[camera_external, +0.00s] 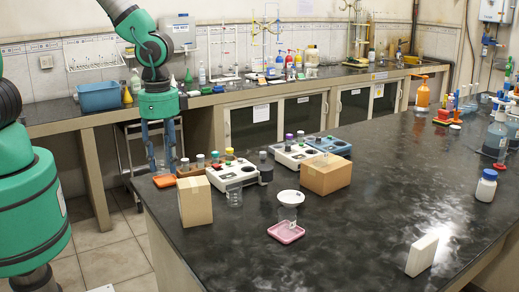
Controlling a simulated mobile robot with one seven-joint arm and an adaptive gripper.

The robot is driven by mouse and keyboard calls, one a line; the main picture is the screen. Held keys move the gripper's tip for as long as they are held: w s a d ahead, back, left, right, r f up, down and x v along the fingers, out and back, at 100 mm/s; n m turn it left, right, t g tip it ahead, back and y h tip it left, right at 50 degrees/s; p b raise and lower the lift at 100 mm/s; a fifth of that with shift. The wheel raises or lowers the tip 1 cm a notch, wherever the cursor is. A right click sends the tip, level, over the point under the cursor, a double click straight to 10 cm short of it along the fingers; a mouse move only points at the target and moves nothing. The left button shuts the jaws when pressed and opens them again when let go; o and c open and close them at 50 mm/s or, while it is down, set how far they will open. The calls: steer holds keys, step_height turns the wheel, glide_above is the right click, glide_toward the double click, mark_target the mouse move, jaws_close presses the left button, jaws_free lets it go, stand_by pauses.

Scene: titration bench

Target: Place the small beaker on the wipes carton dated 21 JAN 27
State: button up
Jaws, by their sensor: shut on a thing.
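My gripper (161,164) hangs down at the left end of the dark bench, above the orange dish. Its fingers are shut on a clear glassy thing, which looks like the small beaker but is mostly hidden by the fingers. A tall tan carton (195,203) stands near the bench's left front edge, right of and below my gripper in the picture. A wider tan carton (325,177) stands farther right, with a small pale thing on top. No date is readable on either carton, so I cannot tell which is dated 21 JAN 27.
An orange dish (164,181) lies below my gripper. A white device (232,175) and a clear glass vessel (235,197) stand beside the tall carton. A pink tray (286,232), a white slab (422,255) and a white bottle (486,186) are farther right. The bench's centre right is clear.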

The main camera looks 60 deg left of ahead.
steer(key=s+a+r+m+p, duration=0.1)
steer(key=s+a+p, duration=0.1)
steer(key=s+a, duration=0.4)
steer(key=shift+s+a+r, duration=0.15)
steer(key=shift+s, duration=0.5)
steer(key=shift+w, duration=0.1)
glide_above(193, 182)
steer(key=shift+s+a+f, duration=0.2)
steer(key=shift+f, duration=0.15)
steer(key=shift+s+a+f, duration=0.15)
steer(key=shift+f, duration=0.2)
steer(key=shift+w+d, duration=0.25)
steer(key=shift+w, duration=0.15)
steer(key=shift+f, duration=1.8)
steer(key=shift+f, duration=0.1)
steer(key=o, duration=1.1)
steer(key=shift+o, duration=0.2)
